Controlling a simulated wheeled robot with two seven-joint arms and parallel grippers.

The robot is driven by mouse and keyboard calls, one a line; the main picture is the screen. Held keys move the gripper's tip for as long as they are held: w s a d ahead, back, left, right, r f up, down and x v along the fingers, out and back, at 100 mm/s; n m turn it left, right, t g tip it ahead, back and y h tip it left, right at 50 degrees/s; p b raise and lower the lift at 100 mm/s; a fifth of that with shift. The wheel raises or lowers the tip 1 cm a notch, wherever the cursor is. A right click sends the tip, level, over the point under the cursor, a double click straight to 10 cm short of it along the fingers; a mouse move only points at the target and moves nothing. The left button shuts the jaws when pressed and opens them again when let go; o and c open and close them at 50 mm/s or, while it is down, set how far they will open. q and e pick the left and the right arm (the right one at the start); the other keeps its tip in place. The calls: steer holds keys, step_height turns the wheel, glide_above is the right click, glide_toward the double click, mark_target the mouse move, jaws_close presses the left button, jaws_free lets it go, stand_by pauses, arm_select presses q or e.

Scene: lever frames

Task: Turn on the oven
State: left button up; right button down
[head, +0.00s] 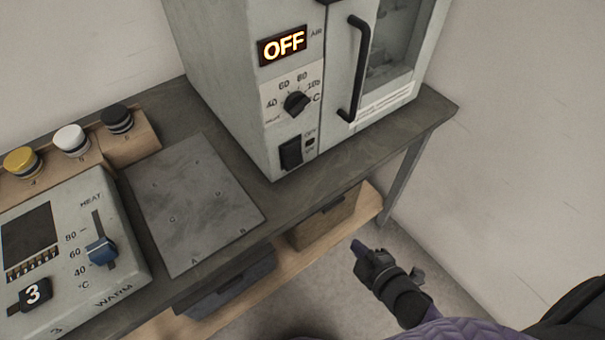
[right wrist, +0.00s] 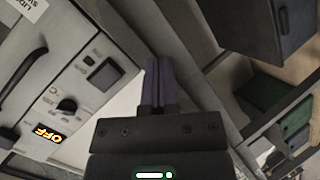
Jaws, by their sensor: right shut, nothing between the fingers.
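The oven (head: 235,95) is a grey-white cabinet on the bench, with a lit display reading OFF (head: 283,46). Below the display is a black dial (head: 297,102) marked with temperatures. Under that is a black rocker switch (head: 291,154) near the front bottom edge. The door has a black bar handle (head: 355,70) and looks shut. My right gripper (head: 357,246) is in front of the bench, below and right of the switch, apart from it. It is shut and empty. In the right wrist view its fingers (right wrist: 159,82) point past the switch (right wrist: 105,74). My left gripper is out of view.
A flat grey plate (head: 195,205) lies on the bench left of the oven. A control box with a blue slider (head: 101,251) stands at the lower left. Yellow, white (head: 71,140) and black knobs sit behind it. Bins (head: 325,220) stand on the lower shelf. Open floor lies right.

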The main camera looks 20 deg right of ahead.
mark_target(296, 165)
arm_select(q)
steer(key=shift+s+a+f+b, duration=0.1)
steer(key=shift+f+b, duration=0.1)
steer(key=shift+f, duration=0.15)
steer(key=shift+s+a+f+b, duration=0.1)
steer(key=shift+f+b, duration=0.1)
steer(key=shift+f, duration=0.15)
arm_select(e)
steer(key=w+a+r+n+t+y, duration=0.2)
steer(key=w+r+n+t+y, duration=0.1)
steer(key=r+n, duration=0.4)
step_height(296, 165, up, 3)
steer(key=shift+w+a+r+y, duration=0.15)
steer(key=shift+w+y, duration=0.05)
steer(key=shift+y, duration=0.1)
steer(key=b+x, duration=0.1)
steer(key=x, duration=1.2)
steer(key=shift+b, duration=0.4)
steer(key=shift+w+a, duration=0.15)
steer(key=shift+w, duration=0.3)
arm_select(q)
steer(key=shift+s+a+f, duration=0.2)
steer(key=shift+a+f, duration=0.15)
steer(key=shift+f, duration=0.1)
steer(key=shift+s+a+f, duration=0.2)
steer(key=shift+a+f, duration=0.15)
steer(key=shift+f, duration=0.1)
